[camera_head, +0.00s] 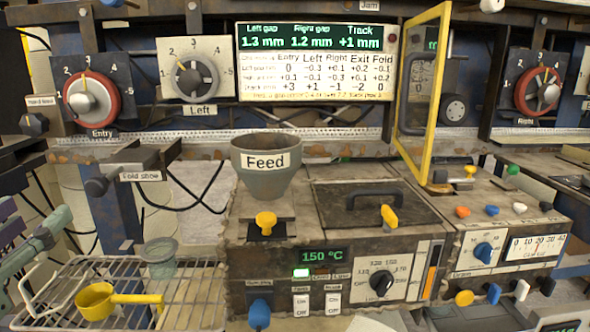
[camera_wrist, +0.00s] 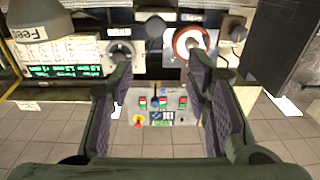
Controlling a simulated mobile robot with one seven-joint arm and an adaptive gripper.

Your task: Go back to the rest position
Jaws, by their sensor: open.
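My gripper (camera_wrist: 161,72) is open in the wrist view. Its two dark green fingers with purple pads stand well apart with nothing between them. In the head view, part of my gripper (camera_head: 28,225) shows at the far left edge, beside the wire rack; the rest is cut off by the picture. It appears clear of the machine's hopper and knobs.
A wire rack (camera_head: 190,293) at lower left holds a yellow scoop (camera_head: 97,301) and a grey-green cup (camera_head: 159,256). A grey Feed hopper (camera_head: 265,184) stands on the machine. A yellow-framed door (camera_head: 430,70) stands open. A display (camera_head: 315,62) is at the back.

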